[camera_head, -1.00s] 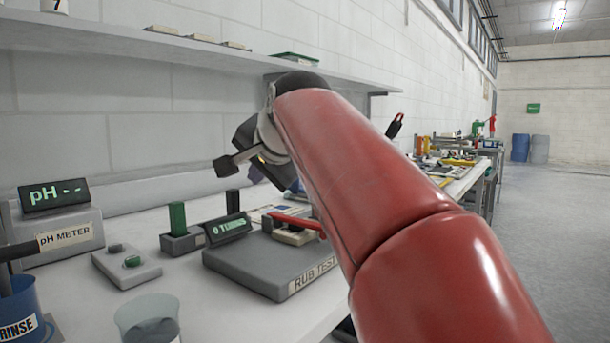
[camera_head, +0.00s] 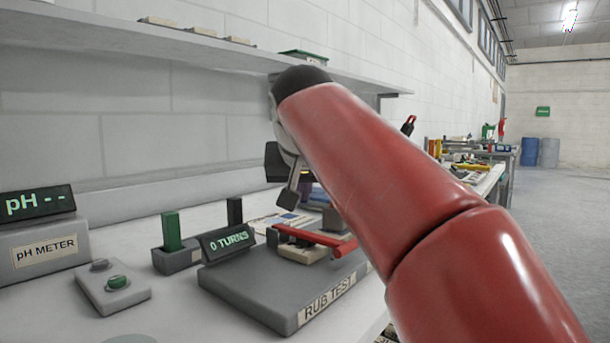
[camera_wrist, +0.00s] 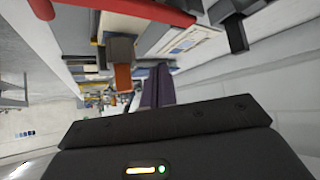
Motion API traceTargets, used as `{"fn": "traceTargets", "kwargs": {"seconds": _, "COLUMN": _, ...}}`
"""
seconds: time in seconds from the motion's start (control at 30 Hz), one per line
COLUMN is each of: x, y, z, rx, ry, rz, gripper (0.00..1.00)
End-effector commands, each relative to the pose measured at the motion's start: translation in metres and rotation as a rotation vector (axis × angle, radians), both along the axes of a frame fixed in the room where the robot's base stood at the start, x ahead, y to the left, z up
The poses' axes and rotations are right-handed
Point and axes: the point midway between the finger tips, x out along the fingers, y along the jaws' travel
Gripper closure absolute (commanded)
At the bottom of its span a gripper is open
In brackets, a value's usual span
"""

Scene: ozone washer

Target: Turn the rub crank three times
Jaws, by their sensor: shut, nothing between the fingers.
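The rub test unit is a grey box (camera_head: 260,300) on the bench, labelled "RUB TEST". Its crank is a red bar (camera_head: 310,236) with a short red handle at its right end. The small display (camera_head: 228,241) reads "0 TURNS". In the wrist view the red crank bar (camera_wrist: 140,8) runs along the top edge. My gripper (camera_wrist: 157,72) shows there with its dark purple fingers together and nothing between them. It is apart from the crank. In the head view my red arm hides most of the gripper, which is above and behind the unit.
A pH meter (camera_head: 45,255) and a small box with a green button (camera_head: 118,283) stand to the left. A green block (camera_head: 172,232) stands in a holder beside the display. A shelf (camera_head: 200,46) runs along the wall above. The floor at right is clear.

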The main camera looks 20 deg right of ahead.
Motion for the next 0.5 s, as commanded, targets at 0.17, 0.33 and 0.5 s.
{"fn": "traceTargets", "kwargs": {"seconds": 0.17, "x": 0.028, "y": -0.007, "z": -0.003, "rx": 0.001, "ry": 0.002, "rz": -0.003, "gripper": 1.0}}
{"fn": "traceTargets", "kwargs": {"seconds": 0.33, "x": 0.041, "y": -0.011, "z": -0.004, "rx": 0.001, "ry": 0.0, "rz": -0.001, "gripper": 1.0}}
{"fn": "traceTargets", "kwargs": {"seconds": 0.5, "x": 0.044, "y": -0.012, "z": -0.004, "rx": 0.002, "ry": -0.002, "rz": -0.001, "gripper": 1.0}}
